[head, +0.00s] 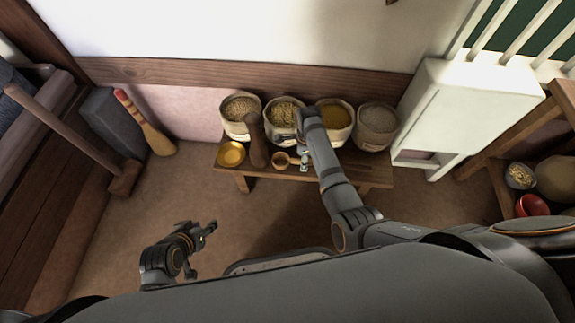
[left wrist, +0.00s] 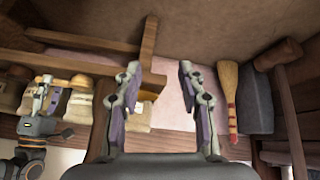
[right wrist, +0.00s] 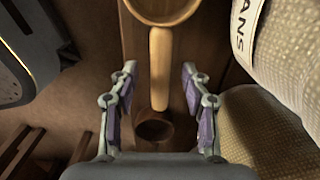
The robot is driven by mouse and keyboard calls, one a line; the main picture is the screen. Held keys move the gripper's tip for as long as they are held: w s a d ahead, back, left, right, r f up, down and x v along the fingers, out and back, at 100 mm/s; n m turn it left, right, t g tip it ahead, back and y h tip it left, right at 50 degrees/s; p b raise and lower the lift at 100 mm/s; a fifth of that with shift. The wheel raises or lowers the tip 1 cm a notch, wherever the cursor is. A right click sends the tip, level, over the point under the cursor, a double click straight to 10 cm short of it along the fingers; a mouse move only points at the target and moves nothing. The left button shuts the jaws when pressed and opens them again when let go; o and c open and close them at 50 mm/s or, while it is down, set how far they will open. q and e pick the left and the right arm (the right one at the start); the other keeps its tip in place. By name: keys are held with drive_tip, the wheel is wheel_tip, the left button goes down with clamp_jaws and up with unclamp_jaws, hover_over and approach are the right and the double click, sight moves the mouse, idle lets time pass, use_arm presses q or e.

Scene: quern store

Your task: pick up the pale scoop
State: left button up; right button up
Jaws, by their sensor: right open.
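The pale scoop (head: 281,160) lies on the low bench in front of the sacks, its round bowl to the left in the head view. In the right wrist view its bowl (right wrist: 165,8) is at the top edge, partly cut off, and its handle runs down between my fingers. My right gripper (right wrist: 159,70) is open, with a finger on each side of the handle and gaps on both sides. In the head view the right gripper (head: 304,161) is partly hidden by its own arm. My left gripper (head: 201,250) is open and empty over the floor, left of the bench.
Several grain sacks (head: 375,127) stand along the bench's back. A brass bowl (head: 231,153) and a dark wooden pestle-like piece (head: 257,142) are left of the scoop. A brown cup (right wrist: 153,127) is near the handle's end. A white cabinet (head: 440,105) stands right of the bench.

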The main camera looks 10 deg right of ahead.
drive_tip(key=shift+f, duration=0.65)
use_arm(q)
drive_tip(key=w+r, duration=0.1)
drive_tip(key=w+r+t, duration=0.1)
drive_tip(key=w+t, duration=0.1)
drive_tip(key=w, duration=0.1)
drive_tip(key=shift+a+r, duration=0.15)
drive_tip(key=shift+r, duration=0.25)
use_arm(e)
clamp_jaws()
